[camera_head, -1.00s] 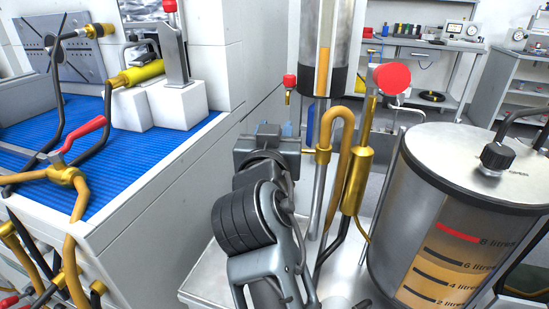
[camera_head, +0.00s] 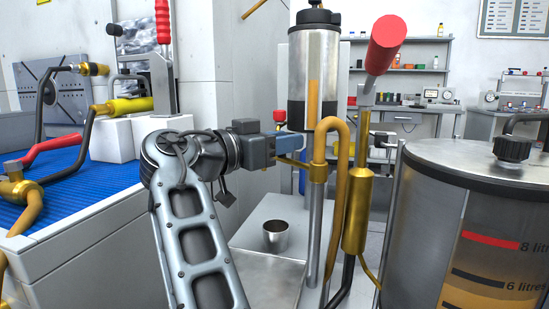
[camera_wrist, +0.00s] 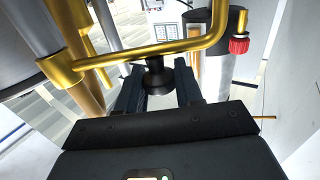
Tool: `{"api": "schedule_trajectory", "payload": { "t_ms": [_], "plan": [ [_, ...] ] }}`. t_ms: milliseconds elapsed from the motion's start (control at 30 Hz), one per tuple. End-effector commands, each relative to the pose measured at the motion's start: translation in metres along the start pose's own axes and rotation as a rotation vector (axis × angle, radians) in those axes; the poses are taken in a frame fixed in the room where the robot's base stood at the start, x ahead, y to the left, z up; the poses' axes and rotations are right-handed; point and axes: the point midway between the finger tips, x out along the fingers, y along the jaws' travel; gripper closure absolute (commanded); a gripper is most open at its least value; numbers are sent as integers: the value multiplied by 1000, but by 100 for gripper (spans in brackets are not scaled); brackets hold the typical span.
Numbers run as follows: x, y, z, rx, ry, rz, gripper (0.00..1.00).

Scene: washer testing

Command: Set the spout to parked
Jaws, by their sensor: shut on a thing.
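The spout (camera_wrist: 150,54) is a thin brass tube running from a brass collar on a steel post and bending at its far end in the wrist view. In the head view, a short stretch of the spout (camera_head: 294,162) shows beside the collar (camera_head: 318,172). My gripper (camera_head: 284,143) is left of the post, at the spout's level. In the wrist view my gripper (camera_wrist: 158,88) has its dark fingers on both sides of a black knob (camera_wrist: 156,77) under the tube and is shut on it. The finger contact is partly hidden.
A metal cup (camera_head: 275,236) stands on the steel platform (camera_head: 262,272) below. A tall cylinder (camera_head: 314,75) with a red-knobbed tap (camera_head: 280,116) is behind. A red-handled brass lever (camera_head: 384,45) and large tank (camera_head: 470,220) stand right. A blue-matted bench (camera_head: 60,190) is left.

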Motion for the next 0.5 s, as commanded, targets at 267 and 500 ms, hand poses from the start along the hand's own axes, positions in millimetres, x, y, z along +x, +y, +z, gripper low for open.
{"api": "schedule_trajectory", "payload": {
  "t_ms": [267, 500],
  "plan": [
    [12, -2, -7, 6, 10, 147, 100],
    [17, 0, -8, 8, 10, 208, 100]
  ]
}}
